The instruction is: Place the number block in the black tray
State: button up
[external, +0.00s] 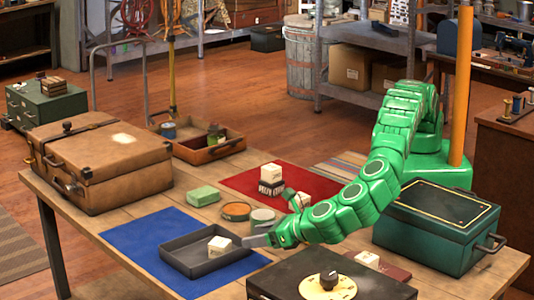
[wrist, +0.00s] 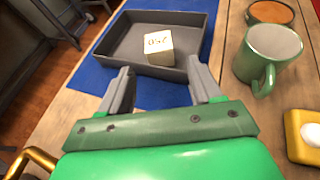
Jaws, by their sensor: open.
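The number block (external: 219,246), a pale cube, sits inside the black tray (external: 222,267), near its right side. In the wrist view the block (wrist: 158,50) shows dark digits on its top face and sits towards the tray's near right corner; the tray (wrist: 125,40) is otherwise empty. My gripper (external: 256,241) is at the tray's right edge. In the wrist view my gripper (wrist: 163,88) is open, its fingers apart with nothing between them, on the near side of the block and clear of it.
The tray rests on a blue mat (external: 150,236). A green mug (wrist: 268,58) and an orange-topped tin (external: 237,211) stand to its right. Other pale blocks (external: 271,172) are on a red mat. A dark box with a dial (external: 328,283) is at the front. A brown suitcase (external: 105,150) stands left.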

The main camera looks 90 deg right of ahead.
jog(key=w+d+r+n+t+y, duration=0.1)
jog(key=w+d+r+n+y, duration=0.15)
jog(key=w+r, duration=0.45)
jog(key=w+d+r+n+t+y, duration=0.15)
jog(key=w+r+n, duration=0.3)
jog(key=r, duration=0.55)
jog(key=w+d+r+n+t+y, duration=0.1)
jog(key=w+d+r+n+y, duration=0.15)
jog(key=w+r, duration=0.45)
jog(key=s+d+r+n+g+y, duration=0.1)
jog(key=d+r+n+g+y, duration=0.3)
jog(key=d+r+n, duration=0.9)
jog(key=s+d+f+n+g, duration=0.35)
jog(key=s+d+n, duration=0.25)
jog(key=s+d, duration=0.6)
jog(key=s+d+f+n+g, duration=0.3)
jog(key=s+d+f+n, duration=0.25)
jog(key=s+d, duration=0.55)
jog(key=s+d+f+n+g+h, duration=0.2)
jog(key=s+d+f+n+g, duration=0.1)
jog(key=s+d, duration=0.9)
jog(key=s+d+f+n+g+h, duration=0.3)
jog(key=s+d, duration=0.9)
jog(key=s, duration=0.8)
jog(key=shift+s+d+f+g, duration=0.2)
jog(key=shift+d+f+g, duration=0.2)
jog(key=shift+f+g, duration=0.35)
